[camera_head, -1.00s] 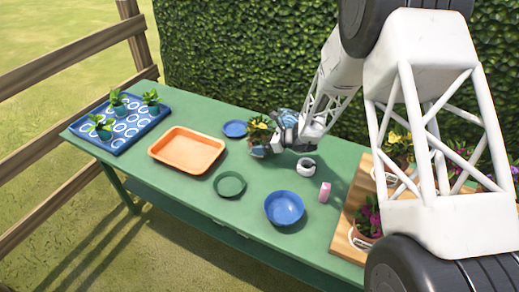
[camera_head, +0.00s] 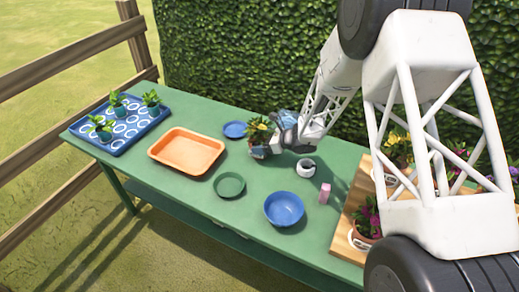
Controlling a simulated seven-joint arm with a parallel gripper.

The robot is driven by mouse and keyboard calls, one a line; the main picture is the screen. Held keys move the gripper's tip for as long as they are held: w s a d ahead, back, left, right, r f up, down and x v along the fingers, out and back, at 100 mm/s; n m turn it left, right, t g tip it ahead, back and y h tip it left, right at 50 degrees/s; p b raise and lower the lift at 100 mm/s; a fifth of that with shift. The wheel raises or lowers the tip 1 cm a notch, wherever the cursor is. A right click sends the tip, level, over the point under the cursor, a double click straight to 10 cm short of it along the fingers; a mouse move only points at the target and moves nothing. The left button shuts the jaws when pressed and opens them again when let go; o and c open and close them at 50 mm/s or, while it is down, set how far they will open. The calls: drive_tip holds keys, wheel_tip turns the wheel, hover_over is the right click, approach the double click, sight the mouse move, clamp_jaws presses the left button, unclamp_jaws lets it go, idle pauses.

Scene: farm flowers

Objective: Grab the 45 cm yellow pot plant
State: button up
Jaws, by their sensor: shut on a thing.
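A small potted plant with yellow flowers (camera_head: 257,129) is at the back middle of the green table, just left of my gripper (camera_head: 272,145). My gripper reaches in from the right, low over the table, and is shut on this plant's pot. The fingers and most of the pot are hard to make out at this size. I cannot tell whether the pot touches the table. Another yellow-flowered plant (camera_head: 394,140) stands on the wooden board at the right, partly hidden by my arm.
The green table (camera_head: 215,207) holds a blue tray of seedlings (camera_head: 119,147), an orange tray (camera_head: 166,155), a blue saucer (camera_head: 234,129), a green saucer (camera_head: 229,186), a blue bowl (camera_head: 284,209), a white ring-like item (camera_head: 306,167) and a pink item (camera_head: 325,193). A wooden board (camera_head: 345,238) carries more plants.

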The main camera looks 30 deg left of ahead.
drive_tip(key=shift+r, duration=0.15)
drive_tip(key=shift+r, duration=1)
drive_tip(key=shift+s+d+r, duration=0.25)
drive_tip(key=shift+s+r, duration=0.05)
drive_tip(key=shift+r, duration=0.4)
drive_tip(key=s+d+r, duration=0.1)
drive_tip(key=s+d, duration=0.8)
drive_tip(key=s, duration=0.2)
drive_tip(key=shift+s+d+r, duration=0.15)
drive_tip(key=shift+s+d, duration=0.15)
drive_tip(key=shift+s, duration=0.1)
